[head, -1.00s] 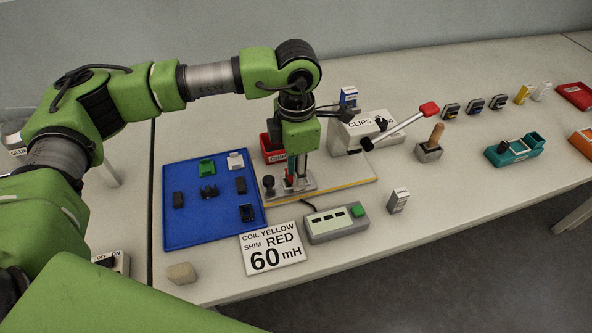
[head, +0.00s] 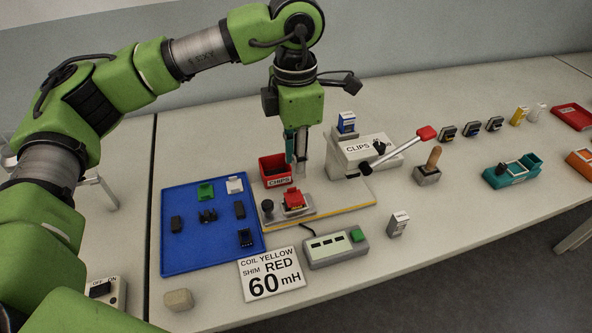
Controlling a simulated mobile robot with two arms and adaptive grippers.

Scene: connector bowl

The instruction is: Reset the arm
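My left gripper (head: 296,160) points down above the fixture board (head: 336,206). Its two fingers look a little apart, with nothing visible between them. A red part (head: 293,198) sits in the fixture on the board, below and clear of the fingertips. My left arm arches in from the left and bends down to the gripper. My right gripper is out of view.
The red CHIPS bin (head: 274,170) stands close behind the gripper, and the CLIPS dispenser (head: 350,152) with its red-tipped lever is to the right. A blue tray (head: 185,255) with several small parts, a sign (head: 271,273) and a control box (head: 333,249) lie nearby.

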